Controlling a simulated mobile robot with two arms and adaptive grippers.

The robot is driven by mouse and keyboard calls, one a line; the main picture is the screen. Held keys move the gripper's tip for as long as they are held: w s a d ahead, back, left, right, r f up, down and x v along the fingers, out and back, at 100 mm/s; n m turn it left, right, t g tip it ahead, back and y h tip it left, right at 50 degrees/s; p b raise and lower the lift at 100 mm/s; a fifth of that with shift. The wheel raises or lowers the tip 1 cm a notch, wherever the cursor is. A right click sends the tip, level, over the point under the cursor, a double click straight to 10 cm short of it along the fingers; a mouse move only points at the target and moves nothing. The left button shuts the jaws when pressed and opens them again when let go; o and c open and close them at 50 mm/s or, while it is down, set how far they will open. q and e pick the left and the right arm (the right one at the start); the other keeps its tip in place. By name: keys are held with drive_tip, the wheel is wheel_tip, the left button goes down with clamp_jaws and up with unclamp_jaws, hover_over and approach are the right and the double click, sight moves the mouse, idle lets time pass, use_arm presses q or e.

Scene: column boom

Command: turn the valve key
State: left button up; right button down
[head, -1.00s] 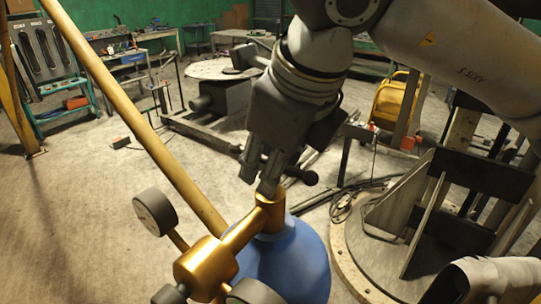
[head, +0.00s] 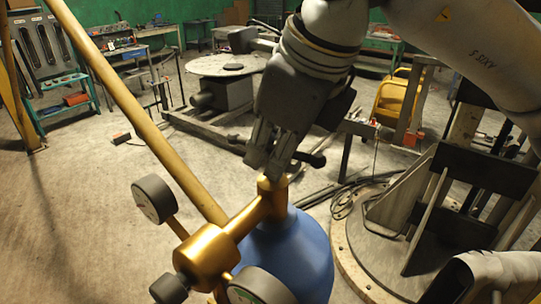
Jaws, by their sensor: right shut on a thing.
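The valve key is a dark bar with a rounded knob (head: 318,160), which sticks out to the right of my right gripper's fingers in the head view. My right gripper (head: 270,162) points down and is shut on the valve key, just above the brass valve (head: 272,186). The fingers hide the middle of the key and where it meets the valve. The valve sits on top of a blue gas cylinder (head: 300,255), which is cut off by the bottom edge. My left gripper is not in view.
A brass regulator (head: 207,254) with round gauges (head: 154,198) projects to the lower left. A long yellow pole (head: 130,105) slants close behind it. A round metal plate with dark upright panels (head: 482,170) stands at right. Open concrete floor lies at left.

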drive_tip(key=shift+w+n+y+b, duration=0.15)
drive_tip(key=shift+n+y+b, duration=0.35)
drive_tip(key=shift+n, duration=0.3)
drive_tip(key=shift+r+n+g+b, duration=0.15)
drive_tip(key=shift+n+g+b, duration=0.3)
drive_tip(key=shift+n, duration=0.45)
drive_tip(key=n, duration=0.1)
drive_tip(key=n+g+y, duration=0.1)
drive_tip(key=n, duration=0.1)
drive_tip(key=shift+d+r+n+g, duration=0.1)
drive_tip(key=shift+r+n+g, duration=0.05)
drive_tip(key=shift+n+g, duration=0.15)
drive_tip(key=n+g, duration=0.2)
drive_tip(key=n, duration=0.2)
drive_tip(key=shift+n+p, duration=0.3)
drive_tip(key=shift+p, duration=0.1)
drive_tip(key=n+g+p, duration=0.1)
drive_tip(key=n, duration=0.3)
drive_tip(key=shift+g, duration=0.35)
drive_tip(key=shift+n+h, duration=0.3)
drive_tip(key=c, duration=1.5)
unclamp_jaws()
drive_tip(key=shift+c, duration=0.2)
drive_tip(key=shift+o, duration=0.3)
drive_tip(key=shift+w+f, duration=0.1)
drive_tip(key=shift+f, duration=0.1)
